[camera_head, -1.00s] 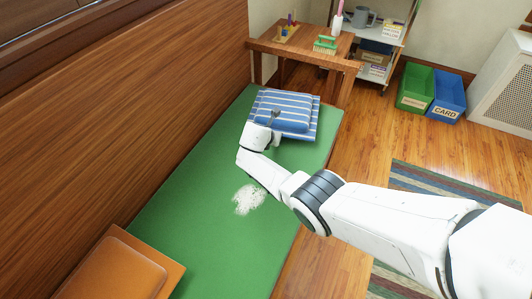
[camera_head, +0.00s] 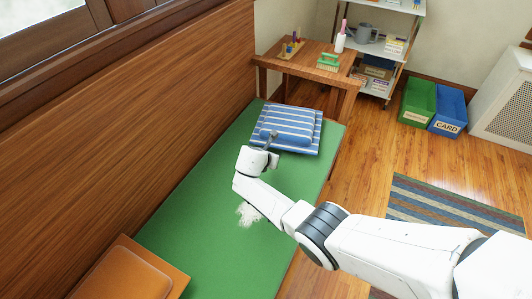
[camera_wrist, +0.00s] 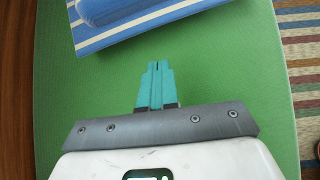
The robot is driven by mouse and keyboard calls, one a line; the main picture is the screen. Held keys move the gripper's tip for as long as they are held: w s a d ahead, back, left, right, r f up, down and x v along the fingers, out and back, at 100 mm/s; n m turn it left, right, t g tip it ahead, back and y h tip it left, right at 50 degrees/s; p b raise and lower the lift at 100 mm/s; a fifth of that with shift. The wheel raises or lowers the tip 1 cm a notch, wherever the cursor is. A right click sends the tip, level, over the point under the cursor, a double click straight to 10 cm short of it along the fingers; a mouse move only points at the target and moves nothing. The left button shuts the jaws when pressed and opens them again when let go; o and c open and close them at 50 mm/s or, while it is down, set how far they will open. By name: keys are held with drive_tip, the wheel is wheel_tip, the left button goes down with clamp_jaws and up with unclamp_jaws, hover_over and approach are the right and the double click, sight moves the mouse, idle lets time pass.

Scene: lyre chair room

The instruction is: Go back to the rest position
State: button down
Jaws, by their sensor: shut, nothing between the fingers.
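My gripper (camera_wrist: 157,66) shows in the wrist view with its teal fingers together and nothing between them. It is above the green bench surface (camera_head: 190,220), just short of the blue and white striped cloth (camera_wrist: 125,32). In the head view my arm reaches across the bench from the lower right. Its wrist end is beside the near edge of the striped cloth (camera_head: 312,118), which has a blue rolled pad (camera_head: 295,137) on it. The fingertips are too small to make out clearly there.
An orange cushion (camera_head: 130,272) lies at the near left. A wooden table (camera_head: 330,80) stands beyond the bench. Green (camera_head: 418,103) and blue (camera_head: 450,112) bins and a striped rug (camera_head: 450,212) are at right.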

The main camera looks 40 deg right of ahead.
drive_tip(key=p+v, duration=0.2)
drive_tip(key=v, duration=0.5)
drive_tip(key=shift+p, duration=0.35)
